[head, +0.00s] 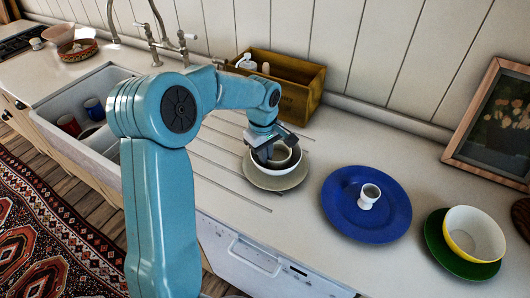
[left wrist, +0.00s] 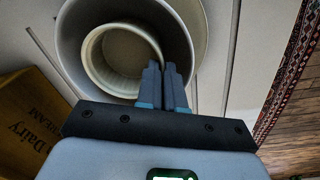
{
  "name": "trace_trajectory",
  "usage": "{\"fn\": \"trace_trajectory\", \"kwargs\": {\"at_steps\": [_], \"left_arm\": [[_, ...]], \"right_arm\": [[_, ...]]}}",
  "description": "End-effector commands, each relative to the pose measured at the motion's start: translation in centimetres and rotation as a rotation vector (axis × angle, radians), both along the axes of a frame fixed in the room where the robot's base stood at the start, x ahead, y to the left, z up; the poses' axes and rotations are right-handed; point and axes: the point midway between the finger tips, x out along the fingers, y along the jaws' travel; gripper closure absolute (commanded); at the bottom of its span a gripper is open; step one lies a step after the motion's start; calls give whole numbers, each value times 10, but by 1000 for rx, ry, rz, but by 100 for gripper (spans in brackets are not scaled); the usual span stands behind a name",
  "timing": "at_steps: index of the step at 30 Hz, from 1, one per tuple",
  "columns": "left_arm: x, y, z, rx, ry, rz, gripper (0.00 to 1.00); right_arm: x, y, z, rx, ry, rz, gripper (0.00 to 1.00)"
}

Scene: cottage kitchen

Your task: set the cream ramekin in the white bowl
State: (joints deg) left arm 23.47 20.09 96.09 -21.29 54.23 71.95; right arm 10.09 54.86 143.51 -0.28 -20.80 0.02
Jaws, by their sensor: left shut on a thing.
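The cream ramekin (head: 282,157) is within the rim of the white bowl (head: 291,171). In the left wrist view the ramekin (left wrist: 122,58) appears inside the round of the bowl (left wrist: 72,40), towards one side. My left gripper (head: 268,147) is over the bowl, shut on the ramekin's near wall; its fingertips (left wrist: 167,75) pinch the rim in the left wrist view. The fingers hide part of the ramekin, and I cannot tell whether its base touches the bowl. The bowl stands on a pale plate (head: 257,178). My right gripper is not in view.
A blue plate (head: 345,222) with a white egg cup (head: 369,196) lies to the right. A yellow-and-white bowl (head: 474,236) sits on a green plate (head: 436,248) farther right. A wooden crate (head: 300,94) stands behind. The sink (head: 60,103) is at left.

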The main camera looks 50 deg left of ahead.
Motion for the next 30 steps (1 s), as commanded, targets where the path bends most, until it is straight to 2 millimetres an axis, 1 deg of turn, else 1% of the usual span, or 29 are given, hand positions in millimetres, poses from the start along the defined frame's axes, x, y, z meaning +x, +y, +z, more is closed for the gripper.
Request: {"fn": "trace_trajectory", "kwargs": {"at_steps": [7, 14, 15, 16, 25, 28, 30], "left_arm": [[0, 0, 0, 1, -2, 1, 100], [0, 0, -8, 1, -2, 1, 100], [0, 0, -9, 0, -1, 0, 90], [0, 0, -8, 0, -1, 0, 83], [0, 0, -6, 0, -1, 0, 83], [0, 0, 4, 0, -1, 0, 83], [0, 0, 11, 2, -5, 1, 83]], "right_arm": [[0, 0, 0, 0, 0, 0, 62], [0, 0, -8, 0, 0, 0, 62], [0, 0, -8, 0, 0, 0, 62], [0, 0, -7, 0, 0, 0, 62], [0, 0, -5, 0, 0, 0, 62], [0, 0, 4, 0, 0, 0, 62], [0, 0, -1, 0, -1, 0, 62]]}}
